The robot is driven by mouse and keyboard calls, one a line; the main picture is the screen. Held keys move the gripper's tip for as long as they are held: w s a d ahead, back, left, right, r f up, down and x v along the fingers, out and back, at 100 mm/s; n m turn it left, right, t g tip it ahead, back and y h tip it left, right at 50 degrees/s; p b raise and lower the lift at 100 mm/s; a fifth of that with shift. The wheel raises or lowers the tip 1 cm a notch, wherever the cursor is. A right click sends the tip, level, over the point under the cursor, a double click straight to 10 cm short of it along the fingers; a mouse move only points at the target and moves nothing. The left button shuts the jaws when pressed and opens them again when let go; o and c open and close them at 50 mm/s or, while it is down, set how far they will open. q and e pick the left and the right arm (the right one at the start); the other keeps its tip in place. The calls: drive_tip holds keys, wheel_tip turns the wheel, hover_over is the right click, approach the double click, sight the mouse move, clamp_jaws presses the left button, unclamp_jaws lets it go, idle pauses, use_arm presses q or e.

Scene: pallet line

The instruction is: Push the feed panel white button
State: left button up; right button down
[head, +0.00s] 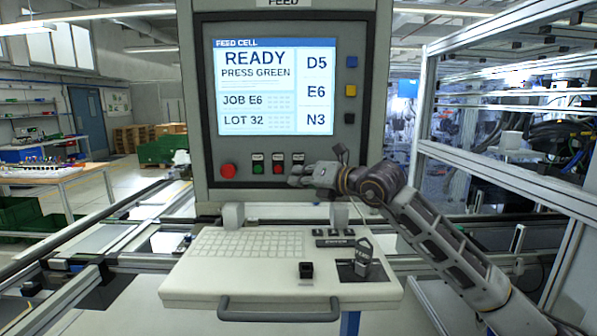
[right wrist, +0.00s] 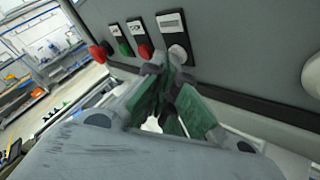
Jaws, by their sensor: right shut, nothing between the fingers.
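The feed panel (head: 208,100) is a grey cabinet with a lit screen reading "READY, PRESS GREEN". Below the screen is a row of small buttons. The white button (right wrist: 178,54) shows in the right wrist view under a pale label, rightmost in its row. In the head view my right gripper mostly hides it. My right gripper (head: 294,176) is shut and empty, in front of the panel at that button. In the right wrist view its fingertips (right wrist: 166,66) are just below and left of the white button; I cannot tell whether they touch it. My left gripper is out of view.
Left of the white button are a red button (right wrist: 146,51) and a green button (right wrist: 125,48). A larger red knob (head: 228,171) is further left. A keyboard shelf (head: 190,285) with a handle juts out below. Metal framing (head: 425,150) stands at right.

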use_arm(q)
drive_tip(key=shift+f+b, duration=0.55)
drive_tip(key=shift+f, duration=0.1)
use_arm(e)
drive_tip(key=shift+s+f, duration=0.1)
drive_tip(key=shift+s, duration=0.65)
drive_tip(key=shift+s, duration=0.1)
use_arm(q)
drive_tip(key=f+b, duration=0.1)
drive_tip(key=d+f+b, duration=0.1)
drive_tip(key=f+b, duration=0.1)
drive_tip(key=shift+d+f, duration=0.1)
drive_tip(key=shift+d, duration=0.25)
use_arm(e)
drive_tip(key=s, duration=0.4)
drive_tip(key=shift+s, duration=0.4)
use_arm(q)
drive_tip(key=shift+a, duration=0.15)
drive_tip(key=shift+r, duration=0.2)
